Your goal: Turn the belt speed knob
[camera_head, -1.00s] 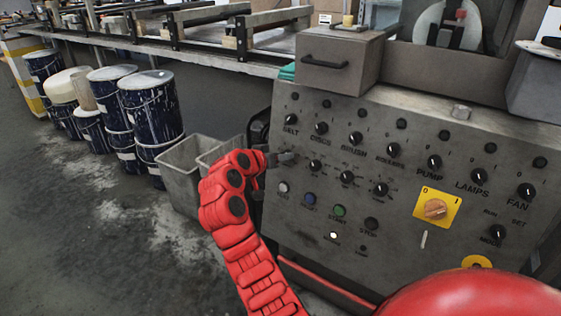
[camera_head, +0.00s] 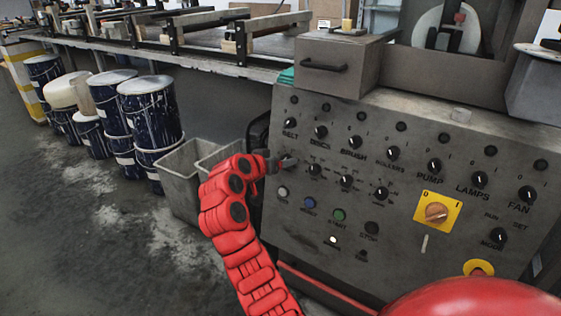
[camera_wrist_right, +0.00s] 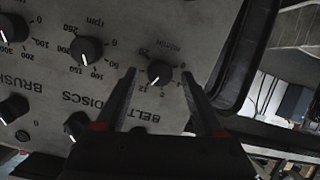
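The belt speed knob (camera_wrist_right: 160,73) is a small black round knob with a white pointer mark and a printed scale. In the right wrist view it sits between the fingertips of my right gripper (camera_wrist_right: 159,74). The two fingers stand apart, with a visible gap on each side of the knob. The BELT lettering (camera_wrist_right: 143,114) is partly visible below it in that view. In the head view my right gripper (camera_head: 286,163) is at the left part of the grey control panel (camera_head: 300,215) and hides this knob. My left gripper is not in view.
The discs speed knob (camera_wrist_right: 86,50) is beside the right gripper's fingers. More knobs, coloured buttons and a yellow-backed switch (camera_head: 437,213) are on the panel. A grey bin (camera_head: 180,185) and dark drums (camera_head: 150,110) stand to the left, with open floor before them.

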